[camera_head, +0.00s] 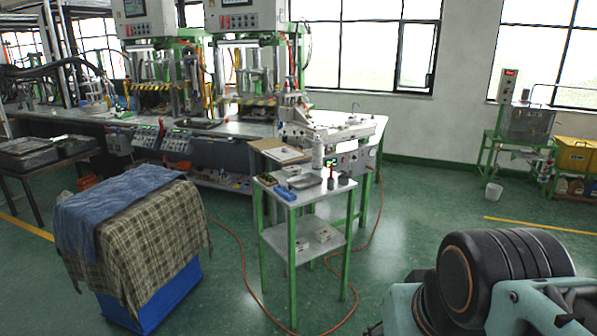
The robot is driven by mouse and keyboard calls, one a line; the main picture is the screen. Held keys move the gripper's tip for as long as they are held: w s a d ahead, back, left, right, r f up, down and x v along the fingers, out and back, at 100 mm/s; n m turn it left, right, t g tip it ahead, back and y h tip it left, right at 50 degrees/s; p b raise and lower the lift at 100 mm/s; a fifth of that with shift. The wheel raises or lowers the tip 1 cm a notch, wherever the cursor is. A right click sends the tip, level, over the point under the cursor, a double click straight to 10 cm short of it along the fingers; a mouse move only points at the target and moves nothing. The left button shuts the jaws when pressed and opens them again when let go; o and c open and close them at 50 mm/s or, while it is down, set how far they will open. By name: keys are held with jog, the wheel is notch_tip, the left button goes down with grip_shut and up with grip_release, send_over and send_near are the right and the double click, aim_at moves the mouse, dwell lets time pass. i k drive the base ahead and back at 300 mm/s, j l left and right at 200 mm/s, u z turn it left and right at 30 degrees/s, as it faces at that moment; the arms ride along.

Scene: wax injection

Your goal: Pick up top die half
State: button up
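A small green-legged side table (313,196) stands in the middle. Two small pale metallic blocks, one at the back (323,235) and one at the front left (301,244), lie apart on its lower shelf (318,252). They may be die halves, but they are too small to tell which is the top one. A flat grey block (304,182) lies on the tabletop. My gripper is not in view; only a teal and black part of my arm shows at the bottom right.
The tabletop also holds a blue tray (285,194), a dark tray (266,179), a white bottle (317,152) and small dark containers. A cloth-covered blue bin (172,296) stands left. Injection machines stand behind. An orange hose crosses the floor. Floor right of the table is clear.

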aim_at(294, 169)
jog(key=i+z, duration=0.1)
jog(key=i, duration=0.55)
jog(key=i+z, duration=0.1)
jog(key=i, duration=0.55)
jog(key=i+j, duration=0.15)
jog(key=i, duration=0.5)
jog(key=i+z, duration=0.15)
jog(key=i, duration=0.5)
jog(key=i+l+z, duration=0.1)
jog(key=i+z, duration=0.2)
jog(key=i, duration=0.65)
jog(key=j+u, duration=0.15)
jog(key=j, duration=0.4)
